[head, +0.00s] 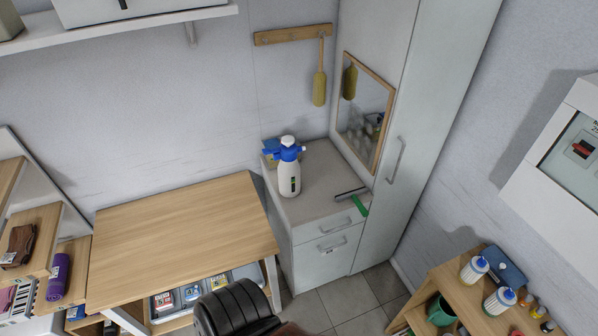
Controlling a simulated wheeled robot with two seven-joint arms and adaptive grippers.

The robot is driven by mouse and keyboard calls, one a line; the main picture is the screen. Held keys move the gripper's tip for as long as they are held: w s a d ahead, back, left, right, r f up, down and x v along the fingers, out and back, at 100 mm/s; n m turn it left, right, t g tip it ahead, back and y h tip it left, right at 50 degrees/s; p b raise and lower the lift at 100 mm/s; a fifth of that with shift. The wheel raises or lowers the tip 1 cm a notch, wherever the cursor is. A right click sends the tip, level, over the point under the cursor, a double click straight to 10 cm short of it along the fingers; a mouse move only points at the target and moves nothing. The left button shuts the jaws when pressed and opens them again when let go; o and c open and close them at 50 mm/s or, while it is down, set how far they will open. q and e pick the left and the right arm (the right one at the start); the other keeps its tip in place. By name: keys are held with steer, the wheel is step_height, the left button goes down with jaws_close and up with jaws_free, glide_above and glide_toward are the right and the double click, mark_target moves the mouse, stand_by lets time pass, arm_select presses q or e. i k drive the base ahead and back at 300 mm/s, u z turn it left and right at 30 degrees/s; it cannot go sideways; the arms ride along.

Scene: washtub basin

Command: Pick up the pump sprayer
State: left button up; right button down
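The pump sprayer (289,172) has a white bottle body and a blue pump head with a white knob on top. It stands upright on the grey top of a low cabinet (315,205) in the corner. Neither of my grippers shows in the head view. Nothing is seen touching the sprayer.
A green-handled squeegee (358,206) lies to the right of the sprayer. A tall cabinet (400,140) with a mirror (364,112) stands on the right. A wooden table (180,235) is on the left, and a black chair (238,309) is in front. A shelf (475,290) holds bottles.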

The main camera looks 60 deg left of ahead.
mark_target(289, 167)
steer(key=u, duration=0.35)
steer(key=i, duration=0.55)
steer(key=u, duration=0.6)
